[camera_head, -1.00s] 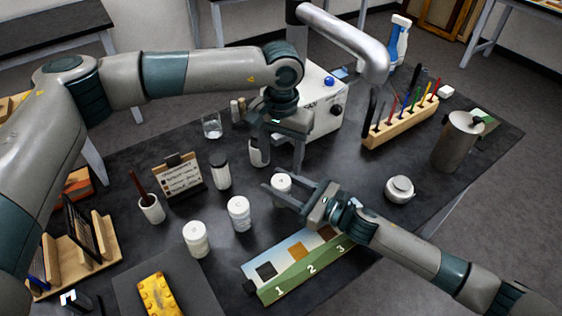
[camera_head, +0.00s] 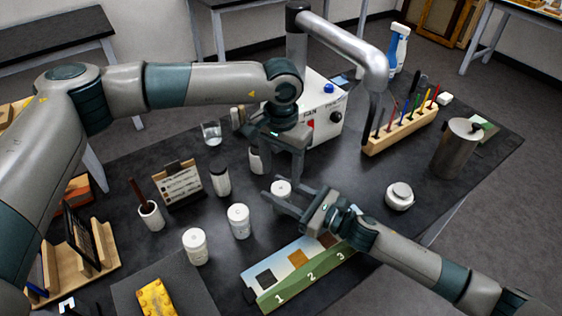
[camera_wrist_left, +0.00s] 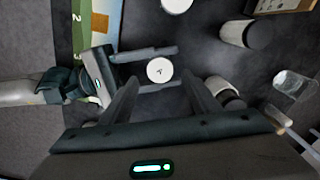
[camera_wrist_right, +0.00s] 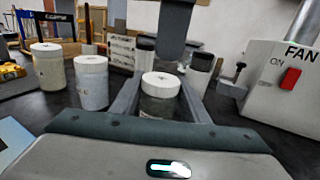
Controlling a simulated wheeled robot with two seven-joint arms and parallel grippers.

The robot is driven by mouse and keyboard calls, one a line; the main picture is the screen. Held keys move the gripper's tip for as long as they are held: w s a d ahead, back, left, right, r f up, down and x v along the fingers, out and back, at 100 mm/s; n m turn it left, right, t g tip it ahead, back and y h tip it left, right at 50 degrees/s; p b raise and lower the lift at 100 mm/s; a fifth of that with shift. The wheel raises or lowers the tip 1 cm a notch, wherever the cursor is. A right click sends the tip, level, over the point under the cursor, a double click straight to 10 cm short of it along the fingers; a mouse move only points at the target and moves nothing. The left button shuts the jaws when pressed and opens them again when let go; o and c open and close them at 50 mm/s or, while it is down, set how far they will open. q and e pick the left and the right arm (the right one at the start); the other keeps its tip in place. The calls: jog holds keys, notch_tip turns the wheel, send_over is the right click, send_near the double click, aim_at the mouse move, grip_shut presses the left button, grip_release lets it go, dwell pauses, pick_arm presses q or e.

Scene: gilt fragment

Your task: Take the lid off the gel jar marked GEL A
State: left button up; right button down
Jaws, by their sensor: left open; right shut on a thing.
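The gel jar (camera_head: 281,188) has a white lid, which shows an A in the left wrist view (camera_wrist_left: 160,70). It stands upright on the dark bench, lid on. My right gripper (camera_head: 284,197) is shut on the jar's body from the side, below the lid; the right wrist view shows the jar (camera_wrist_right: 160,88) between its fingers. My left gripper (camera_head: 281,165) is open and points down above the jar. In the left wrist view the lid lies between and beyond its fingertips, apart from them.
Two similar white-lidded jars (camera_head: 239,220) (camera_head: 195,246) stand to the left. Dark-capped bottles (camera_head: 220,181) are close behind. A white fan box (camera_head: 322,115) stands behind my grippers. A numbered strip (camera_head: 312,270) lies in front. The bench around a round lidded pot (camera_head: 399,196) is clear.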

aim_at(281, 188)
pick_arm(q)
jog(key=shift+f, duration=2.45)
jog(key=c, duration=1.1)
jog(key=shift+n, duration=1.7)
jog(key=o, duration=1.2)
